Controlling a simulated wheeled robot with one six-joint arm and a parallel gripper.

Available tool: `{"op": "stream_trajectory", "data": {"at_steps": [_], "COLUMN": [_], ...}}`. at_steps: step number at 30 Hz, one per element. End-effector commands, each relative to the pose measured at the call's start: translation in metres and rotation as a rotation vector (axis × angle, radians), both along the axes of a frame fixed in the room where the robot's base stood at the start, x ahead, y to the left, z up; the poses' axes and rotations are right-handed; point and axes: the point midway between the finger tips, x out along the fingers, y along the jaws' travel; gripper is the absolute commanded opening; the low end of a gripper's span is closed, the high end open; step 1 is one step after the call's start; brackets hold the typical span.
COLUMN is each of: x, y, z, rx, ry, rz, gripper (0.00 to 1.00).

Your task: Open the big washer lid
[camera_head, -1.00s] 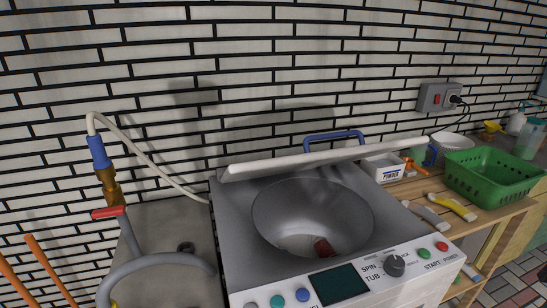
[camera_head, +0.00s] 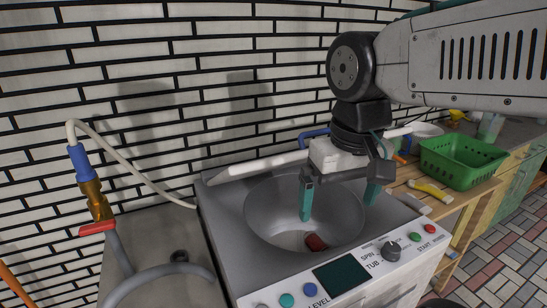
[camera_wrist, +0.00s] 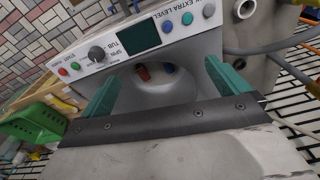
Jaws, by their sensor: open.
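The big washer (camera_head: 232,236) stands in front with its round metal tub (camera_head: 268,217) exposed. Its white lid (camera_head: 262,164) is raised at the back, seen nearly edge-on, with a blue handle (camera_head: 312,136) behind it. My arm partly hides the lid's right half. My gripper (camera_head: 338,207) is open and empty, with its teal fingers apart and pointing down over the tub, in front of the lid. In the wrist view, my gripper (camera_wrist: 162,72) shows open on either side of the tub. A red item (camera_head: 315,242) lies at the tub's bottom.
The control panel (camera_head: 340,277) runs along the washer's front. A hose on a brass tap (camera_head: 98,203) and a grey pipe stand at left. A green basket (camera_head: 462,163) and a yellow-handled tool (camera_head: 430,191) sit on the wooden shelf at right. The brick wall is close behind.

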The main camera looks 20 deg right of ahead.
Motion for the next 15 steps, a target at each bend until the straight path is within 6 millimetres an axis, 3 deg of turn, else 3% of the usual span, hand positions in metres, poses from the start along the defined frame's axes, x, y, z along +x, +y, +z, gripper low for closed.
{"op": "stream_trajectory", "data": {"at_steps": [3, 7, 12, 15], "x": [0.051, 0.113, 0.197, 0.246], "y": [-0.007, -0.019, -0.042, -0.058], "z": [0.036, 0.070, 0.096, 0.101], "rx": [0.006, 0.008, -0.001, -0.012], "ry": [0.038, 0.082, 0.134, 0.163], "rz": [-0.163, -0.376, -0.659, -0.824], "gripper": [1.00, 1.00, 1.00, 1.00]}}
